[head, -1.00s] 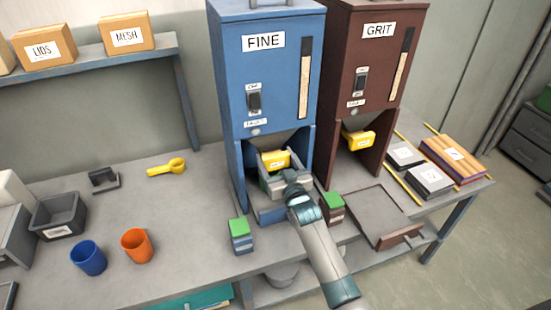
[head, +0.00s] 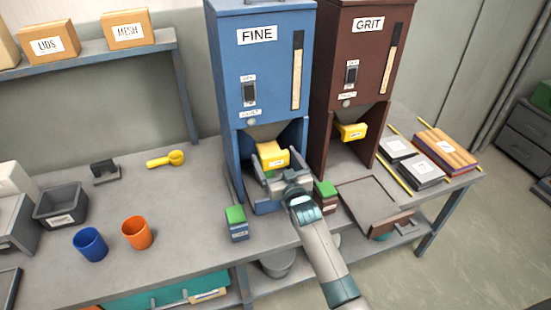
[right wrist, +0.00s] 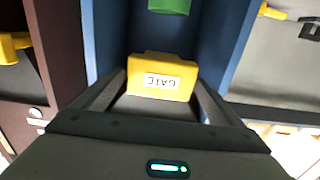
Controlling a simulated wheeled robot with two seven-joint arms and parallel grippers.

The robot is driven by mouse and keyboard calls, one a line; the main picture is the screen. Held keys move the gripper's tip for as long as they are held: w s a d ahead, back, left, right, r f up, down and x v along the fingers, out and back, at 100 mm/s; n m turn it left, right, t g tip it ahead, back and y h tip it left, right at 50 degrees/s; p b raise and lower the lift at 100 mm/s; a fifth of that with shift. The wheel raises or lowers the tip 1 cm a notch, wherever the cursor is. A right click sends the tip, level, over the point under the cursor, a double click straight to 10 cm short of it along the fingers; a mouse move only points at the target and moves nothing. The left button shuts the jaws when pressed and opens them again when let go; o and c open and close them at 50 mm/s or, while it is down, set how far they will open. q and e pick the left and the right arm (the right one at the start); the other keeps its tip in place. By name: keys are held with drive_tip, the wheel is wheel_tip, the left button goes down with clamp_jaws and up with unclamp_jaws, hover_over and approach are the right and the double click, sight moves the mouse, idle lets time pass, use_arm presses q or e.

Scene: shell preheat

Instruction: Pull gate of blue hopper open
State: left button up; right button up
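The blue hopper (head: 262,80), labelled FINE, stands at the back of the bench. Its yellow gate (head: 272,156) sticks out of the bay below the body. My right gripper (head: 283,178) is at the gate, one finger on each side. In the right wrist view the gate (right wrist: 162,68) shows its GATE label upside down, and the fingers lie close along both its sides with no clear gap. The gripper looks shut on it. The contact faces are hidden. My left gripper is out of view.
The brown GRIT hopper (head: 362,60) with its own yellow gate (head: 351,131) stands close on the right. Small green-topped blocks (head: 236,215) stand beside the blue hopper's base. A blue cup (head: 90,244) and an orange cup (head: 138,233) stand on the left bench, with free room between.

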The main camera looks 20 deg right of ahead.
drive_tip(key=shift+s, duration=0.5)
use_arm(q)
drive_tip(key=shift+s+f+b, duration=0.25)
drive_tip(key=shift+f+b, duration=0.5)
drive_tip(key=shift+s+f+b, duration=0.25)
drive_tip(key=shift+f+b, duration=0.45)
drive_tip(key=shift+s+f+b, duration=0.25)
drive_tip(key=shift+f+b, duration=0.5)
use_arm(e)
drive_tip(key=s, duration=1.6)
drive_tip(key=shift+s+d, duration=0.25)
drive_tip(key=shift+d, duration=0.05)
